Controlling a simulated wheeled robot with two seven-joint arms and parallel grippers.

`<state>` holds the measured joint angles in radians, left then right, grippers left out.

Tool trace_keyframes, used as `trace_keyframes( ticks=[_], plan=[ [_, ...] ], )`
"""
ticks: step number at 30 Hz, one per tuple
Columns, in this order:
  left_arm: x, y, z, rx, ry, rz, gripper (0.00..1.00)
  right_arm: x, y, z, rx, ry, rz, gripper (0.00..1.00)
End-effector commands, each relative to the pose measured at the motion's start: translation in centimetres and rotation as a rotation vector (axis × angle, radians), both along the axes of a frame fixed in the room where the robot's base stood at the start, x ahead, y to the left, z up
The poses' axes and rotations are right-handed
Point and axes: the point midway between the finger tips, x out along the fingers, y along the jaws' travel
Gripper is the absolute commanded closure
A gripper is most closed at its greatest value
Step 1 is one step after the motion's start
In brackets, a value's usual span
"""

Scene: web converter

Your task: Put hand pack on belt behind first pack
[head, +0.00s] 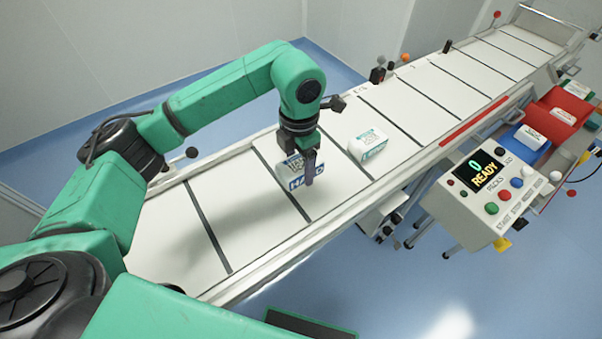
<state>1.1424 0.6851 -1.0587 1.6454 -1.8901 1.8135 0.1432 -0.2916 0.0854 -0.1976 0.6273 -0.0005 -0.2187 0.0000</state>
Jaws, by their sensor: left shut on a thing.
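The hand pack (292,183), white with a blue "HAND" label, is at the belt, partly hidden by my left gripper. My left gripper (310,175) points down and is shut on this pack. I cannot tell whether the pack touches the belt surface. The first pack (369,145), white with teal print, sits on the belt (405,105) one section further up and to the right, apart from the hand pack. The belt is white with dark cross lines. My right gripper is not in view.
A control box (491,190) with coloured buttons and a display reading "0 READY" stands right of the belt. Beyond it are a blue bin (518,150) and a red bin (545,125) with packs. Small posts and sensors line the belt's far edge. The near belt sections are empty.

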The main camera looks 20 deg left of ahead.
Motion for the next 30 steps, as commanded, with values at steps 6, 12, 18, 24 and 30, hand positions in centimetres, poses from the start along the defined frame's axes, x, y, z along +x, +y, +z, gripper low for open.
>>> trace_keyframes(
  ticks=[6, 12, 18, 24, 30],
  plan=[
    [-0.1, 0.0, -3.6, 0.0, 0.003, 0.0, 0.91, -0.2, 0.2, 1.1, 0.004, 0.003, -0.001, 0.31],
    [0.0, 0.0, -5.5, -0.002, -0.002, -0.001, 0.91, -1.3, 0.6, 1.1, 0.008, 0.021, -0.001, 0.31],
    [0.0, 0.0, -5.8, -0.001, -0.002, -0.001, 0.91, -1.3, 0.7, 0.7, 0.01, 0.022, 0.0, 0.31],
    [0.0, 0.0, -5.7, -0.001, -0.001, 0.0, 0.0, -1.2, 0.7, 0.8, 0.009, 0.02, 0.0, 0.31],
    [0.0, 0.0, -5.2, -0.001, -0.002, 0.0, 0.0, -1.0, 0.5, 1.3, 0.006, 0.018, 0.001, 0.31]
  ],
)
